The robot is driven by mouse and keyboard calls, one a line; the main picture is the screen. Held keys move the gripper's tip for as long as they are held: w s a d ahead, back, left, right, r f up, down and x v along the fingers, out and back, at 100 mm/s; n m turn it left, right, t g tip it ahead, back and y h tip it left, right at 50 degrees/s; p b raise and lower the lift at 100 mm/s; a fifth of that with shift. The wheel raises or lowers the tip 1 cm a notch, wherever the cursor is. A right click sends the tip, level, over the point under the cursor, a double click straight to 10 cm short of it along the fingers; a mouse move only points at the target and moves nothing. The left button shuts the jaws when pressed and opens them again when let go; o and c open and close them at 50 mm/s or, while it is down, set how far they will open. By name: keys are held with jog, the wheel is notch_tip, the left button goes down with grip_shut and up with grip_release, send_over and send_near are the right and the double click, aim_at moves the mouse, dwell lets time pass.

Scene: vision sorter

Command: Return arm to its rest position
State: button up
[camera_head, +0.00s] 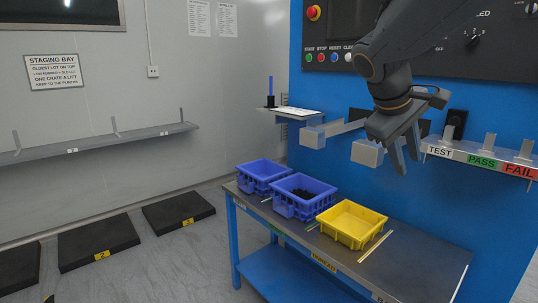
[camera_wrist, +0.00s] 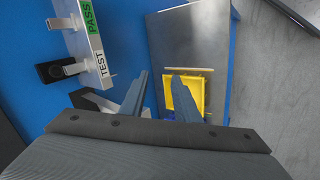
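My arm reaches in from the upper right of the head view, in front of the blue panel. My gripper (camera_head: 402,160) hangs above the table's right part, beside the shelf labelled TEST, PASS and FAIL. In the wrist view my gripper (camera_wrist: 158,95) shows two fingers apart with nothing between them. The yellow crate (camera_head: 351,224) stands on the table (camera_head: 425,262) below, and it also shows in the wrist view (camera_wrist: 198,88) behind the right finger. It looks empty.
Two blue crates (camera_head: 303,196) (camera_head: 261,175) stand left of the yellow one; the nearer holds dark items. The label shelf (camera_head: 482,159) is close to my gripper. Grey blocks (camera_head: 367,153) stick out from the panel beside it. Black floor pads (camera_head: 98,241) lie at left.

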jog(key=s+a+f+m+g+y, duration=0.4)
jog(key=s+a+f+y, duration=0.2)
jog(key=s+a+f, duration=1.2)
jog(key=s+d+r+p, duration=0.2)
jog(key=d+r+p, duration=0.3)
jog(key=p, duration=0.7)
jog(key=shift+d+r+m+p, duration=0.3)
jog(key=shift+d+r+m, duration=0.1)
jog(key=shift+d, duration=0.6)
jog(key=shift+d+f, duration=0.1)
